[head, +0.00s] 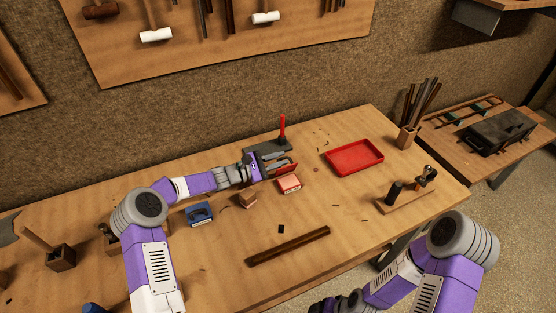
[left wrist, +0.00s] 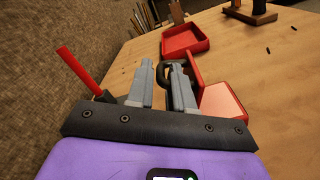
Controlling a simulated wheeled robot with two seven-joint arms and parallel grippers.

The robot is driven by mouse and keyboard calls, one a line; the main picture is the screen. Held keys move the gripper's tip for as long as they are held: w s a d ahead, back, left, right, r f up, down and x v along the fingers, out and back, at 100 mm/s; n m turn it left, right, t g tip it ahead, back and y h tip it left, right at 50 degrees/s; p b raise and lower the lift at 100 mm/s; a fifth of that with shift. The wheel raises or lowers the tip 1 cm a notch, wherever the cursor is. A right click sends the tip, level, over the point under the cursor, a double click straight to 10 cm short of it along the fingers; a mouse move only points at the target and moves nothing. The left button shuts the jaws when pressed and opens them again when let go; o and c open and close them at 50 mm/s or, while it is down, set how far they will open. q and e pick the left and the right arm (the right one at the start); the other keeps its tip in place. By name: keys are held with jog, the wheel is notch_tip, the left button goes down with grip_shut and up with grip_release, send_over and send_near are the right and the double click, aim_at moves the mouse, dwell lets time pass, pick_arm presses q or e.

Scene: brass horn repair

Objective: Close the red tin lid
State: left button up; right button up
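The red tin (head: 289,184) with a pale pinkish face sits near the back middle of the bench. It also shows at the right in the left wrist view (left wrist: 223,104). A narrow red panel, seemingly its raised lid (left wrist: 194,67), stands at its edge beside my right-hand finger. My left gripper (head: 277,158) is just behind the tin, and its fingers (left wrist: 163,82) are apart. A dark curved piece (left wrist: 162,72) shows between the fingers; I cannot tell whether they touch it. My right gripper (head: 343,304) is at the bottom edge, mostly cut off.
A red-handled tool (head: 282,127) stands behind my left gripper. An empty red tray (head: 354,157) lies to the right. A blue box (head: 199,213) and a small wooden block (head: 247,200) are to the left. A dark wooden strip (head: 288,246) lies in front; the bench between is mostly clear.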

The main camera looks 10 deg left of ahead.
pick_arm(q)
jog(key=shift+a, duration=0.1)
jog(key=p+v, duration=0.1)
jog(key=v, duration=0.6)
jog(key=shift+s+a, duration=0.15)
jog(key=shift+s, duration=0.05)
